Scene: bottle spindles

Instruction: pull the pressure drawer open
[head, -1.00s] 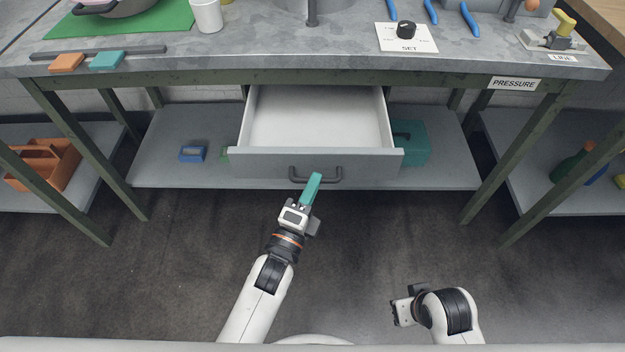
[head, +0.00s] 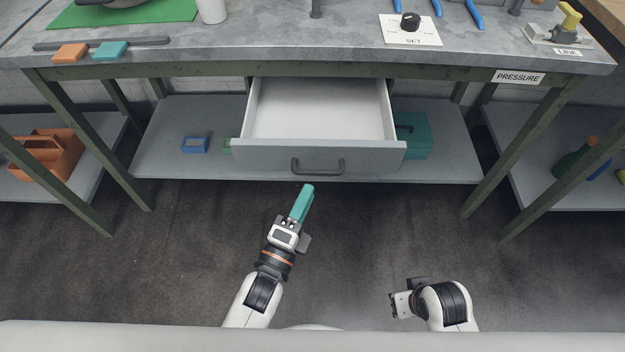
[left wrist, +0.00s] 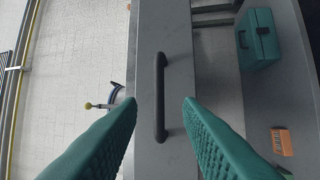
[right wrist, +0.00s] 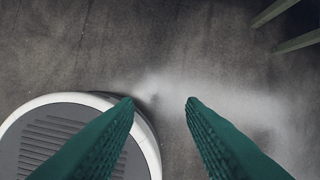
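The drawer (head: 317,158) under the workbench stands open, its empty inside showing in the head view. Its dark bar handle (head: 318,166) is on the grey front. A PRESSURE label (head: 518,77) is on the bench edge to the right of the drawer. My left gripper (head: 306,190) is in front of and below the handle, apart from it. In the left wrist view its teal fingers are spread, with the handle (left wrist: 160,97) beyond them and nothing held. My right gripper (head: 394,305) is low at the right, far from the drawer; its fingers are spread and empty in the right wrist view (right wrist: 162,102).
The workbench top (head: 280,38) carries a SET dial (head: 410,22), a LINE valve (head: 568,20) and orange and teal blocks. A lower shelf (head: 170,150) holds a blue item (head: 194,145) and a teal box (head: 412,137). The floor before the drawer is clear.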

